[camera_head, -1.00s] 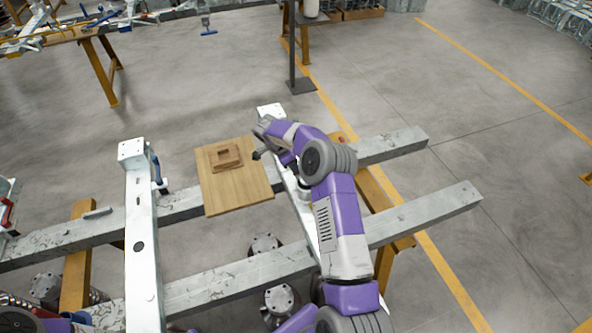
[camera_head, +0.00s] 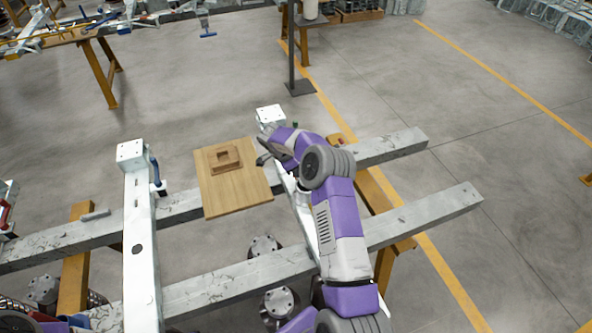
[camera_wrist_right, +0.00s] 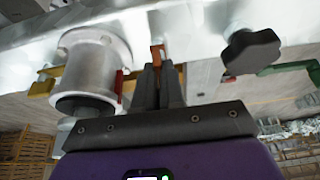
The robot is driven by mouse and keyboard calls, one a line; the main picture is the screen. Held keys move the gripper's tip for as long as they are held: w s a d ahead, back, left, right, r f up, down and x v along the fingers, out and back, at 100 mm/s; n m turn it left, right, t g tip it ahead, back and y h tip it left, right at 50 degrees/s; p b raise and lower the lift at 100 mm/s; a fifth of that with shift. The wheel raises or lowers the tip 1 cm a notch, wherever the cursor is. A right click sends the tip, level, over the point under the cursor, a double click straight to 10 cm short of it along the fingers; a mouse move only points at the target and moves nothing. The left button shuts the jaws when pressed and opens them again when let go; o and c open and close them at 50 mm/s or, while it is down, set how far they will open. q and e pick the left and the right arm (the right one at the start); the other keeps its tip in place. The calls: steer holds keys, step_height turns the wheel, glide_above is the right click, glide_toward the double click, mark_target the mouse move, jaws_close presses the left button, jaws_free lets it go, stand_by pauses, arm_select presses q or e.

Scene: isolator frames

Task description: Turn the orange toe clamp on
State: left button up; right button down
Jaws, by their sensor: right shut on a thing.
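In the right wrist view, a slim orange piece (camera_wrist_right: 157,54), which looks like the handle of the orange toe clamp, stands between the tips of my right gripper (camera_wrist_right: 157,78). The two dark fingers are close together, shut on it. Most of the clamp is hidden behind the fingers. In the head view, my right gripper (camera_head: 263,158) is at the white beam beside the wooden board; the orange clamp cannot be made out there. My left gripper is not in view.
The right wrist view shows a metal flanged cylinder (camera_wrist_right: 92,70), a red handle (camera_wrist_right: 119,86), a black knob (camera_wrist_right: 251,50) and a green handle (camera_wrist_right: 291,68) close by. In the head view, a wooden board (camera_head: 235,192) lies left of my right arm, and another white beam (camera_head: 140,230) stands farther left.

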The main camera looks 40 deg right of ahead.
steer(key=shift+r+m+g+p, duration=0.1)
steer(key=shift+m+g+p, duration=0.2)
steer(key=shift+m+p, duration=0.7)
steer(key=shift+w+m+y+p, duration=0.1)
steer(key=shift+m+y+p, duration=0.3)
steer(key=shift+m+p, duration=0.2)
steer(key=shift+f+m+g, duration=0.2)
steer(key=shift+m+g, duration=0.1)
steer(key=shift+g, duration=0.1)
steer(key=shift+m+b, duration=0.5)
steer(key=shift+m, duration=0.3)
steer(key=shift+m+g+y+b, duration=0.4)
steer(key=shift+m+y+b, duration=0.1)
steer(key=shift+m+b, duration=0.5)
steer(key=c, duration=1.2)
jaws_free()
steer(key=shift+c, duration=0.2)
